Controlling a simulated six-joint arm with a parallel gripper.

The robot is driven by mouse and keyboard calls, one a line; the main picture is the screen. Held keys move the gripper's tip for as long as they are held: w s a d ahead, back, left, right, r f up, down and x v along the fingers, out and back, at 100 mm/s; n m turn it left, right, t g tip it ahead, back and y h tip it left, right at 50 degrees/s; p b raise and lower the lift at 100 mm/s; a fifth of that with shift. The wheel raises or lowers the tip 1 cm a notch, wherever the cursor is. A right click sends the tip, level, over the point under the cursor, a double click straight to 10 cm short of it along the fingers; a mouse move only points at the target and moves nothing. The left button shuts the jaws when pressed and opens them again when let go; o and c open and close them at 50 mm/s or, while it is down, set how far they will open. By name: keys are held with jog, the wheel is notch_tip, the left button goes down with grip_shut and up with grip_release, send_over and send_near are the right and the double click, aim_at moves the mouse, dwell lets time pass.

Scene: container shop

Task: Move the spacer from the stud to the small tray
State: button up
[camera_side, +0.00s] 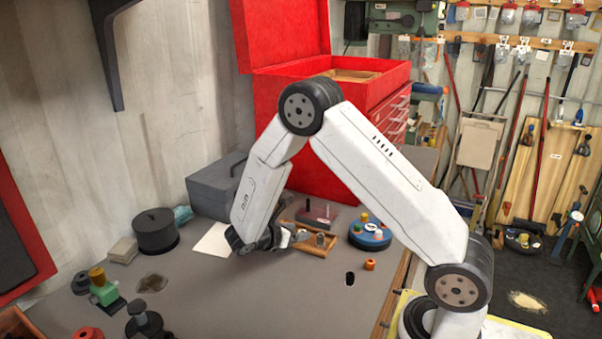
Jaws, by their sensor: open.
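My gripper (258,246) is open, low over the grey bench at the left end of a small wooden tray (331,246). My wrist partly hides that end of the tray. Small grey round parts (320,239) stand in the tray. Behind it is a dark red block (317,214) with upright pins. A blue round base (370,240) with several coloured pieces on top stands to the right. I cannot tell which part is the spacer or which post is the stud. Nothing is visibly held between the jaws.
An orange part (369,265) and a dark oval (350,279) lie in front of the blue base. A black cylinder (155,232), a grey box (213,187) and a green fixture (105,291) stand left. A red tool chest (335,150) rises behind. The front middle bench is clear.

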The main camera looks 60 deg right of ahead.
jog(key=v, duration=1)
jog(key=shift+w, duration=0.1)
dwell(0.3)
